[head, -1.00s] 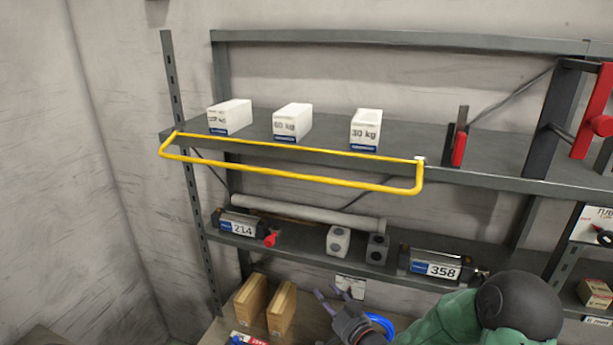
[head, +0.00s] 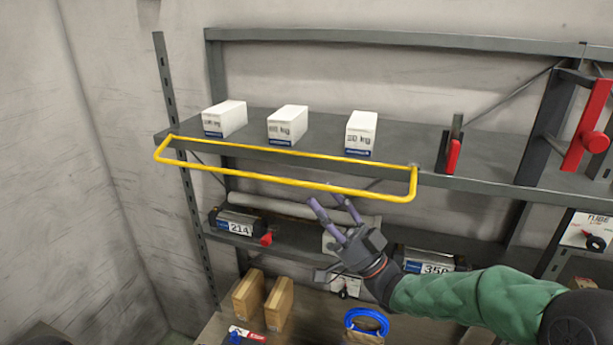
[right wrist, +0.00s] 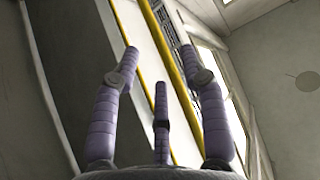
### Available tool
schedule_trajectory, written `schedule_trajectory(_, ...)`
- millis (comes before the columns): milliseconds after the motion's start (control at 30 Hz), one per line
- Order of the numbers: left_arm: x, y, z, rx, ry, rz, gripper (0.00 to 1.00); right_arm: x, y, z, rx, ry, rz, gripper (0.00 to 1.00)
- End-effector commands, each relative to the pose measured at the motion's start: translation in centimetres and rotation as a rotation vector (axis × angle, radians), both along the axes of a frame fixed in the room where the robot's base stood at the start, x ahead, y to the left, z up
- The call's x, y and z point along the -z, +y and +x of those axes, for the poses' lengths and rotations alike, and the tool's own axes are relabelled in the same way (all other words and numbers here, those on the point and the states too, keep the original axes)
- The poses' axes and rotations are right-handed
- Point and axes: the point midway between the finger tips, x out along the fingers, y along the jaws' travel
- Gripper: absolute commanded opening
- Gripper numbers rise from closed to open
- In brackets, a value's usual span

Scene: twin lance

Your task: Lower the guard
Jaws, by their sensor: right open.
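The guard is a yellow tubular frame (head: 285,181) along the front edge of the upper shelf (head: 410,160) in the head view. Its lower bar sticks out in front of and below the shelf edge. My right gripper (head: 324,203) is open and empty, just below that bar and right of its middle. In the right wrist view, the guard's yellow bars (right wrist: 178,70) run past beyond the spread fingers (right wrist: 160,75). I see no clear contact between fingers and bar. My left gripper is in neither view.
Three white weight-marked boxes (head: 287,127) stand on the upper shelf behind the guard. A red-handled clamp (head: 453,155) stands to their right. The lower shelf holds a unit labelled 214 (head: 238,225) and a grey tube. A blue coil (head: 366,322) and cartons (head: 279,304) are below.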

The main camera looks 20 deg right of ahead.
Motion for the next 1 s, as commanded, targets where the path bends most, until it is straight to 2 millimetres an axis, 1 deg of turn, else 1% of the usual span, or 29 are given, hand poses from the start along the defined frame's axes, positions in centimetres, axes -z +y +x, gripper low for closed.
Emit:
schedule_trajectory(33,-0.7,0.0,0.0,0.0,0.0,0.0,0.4,-1.0,0.5,0.5,-0.003,0.0,0.0,0.44)
schedule_trajectory(100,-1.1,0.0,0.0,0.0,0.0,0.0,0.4,-1.7,1.1,1.1,-0.003,0.0,0.0,0.44)
schedule_trajectory(300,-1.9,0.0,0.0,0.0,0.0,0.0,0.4,-3.2,2.2,2.3,0.0,0.0,0.0,0.44)
schedule_trajectory(467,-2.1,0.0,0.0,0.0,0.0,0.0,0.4,-3.5,2.6,2.7,0.001,0.002,0.0,0.44)
schedule_trajectory(733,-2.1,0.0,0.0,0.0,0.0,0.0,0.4,-3.5,2.6,2.7,0.001,0.002,0.0,0.44)
schedule_trajectory(767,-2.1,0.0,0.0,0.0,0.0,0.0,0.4,-3.5,2.6,2.7,0.001,0.002,0.0,0.35)
schedule_trajectory(800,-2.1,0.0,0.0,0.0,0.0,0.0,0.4,-3.5,2.6,2.7,0.001,0.002,0.0,0.24)
schedule_trajectory(867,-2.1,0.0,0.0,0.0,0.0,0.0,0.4,-3.5,2.6,2.7,0.001,0.002,0.0,0.07)
schedule_trajectory(900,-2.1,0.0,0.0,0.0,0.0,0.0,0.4,-3.5,2.6,2.7,0.001,0.002,0.0,0.0)
schedule_trajectory(1000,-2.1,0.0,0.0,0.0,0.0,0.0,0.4,-3.5,2.6,2.7,0.001,0.002,0.0,0.0)
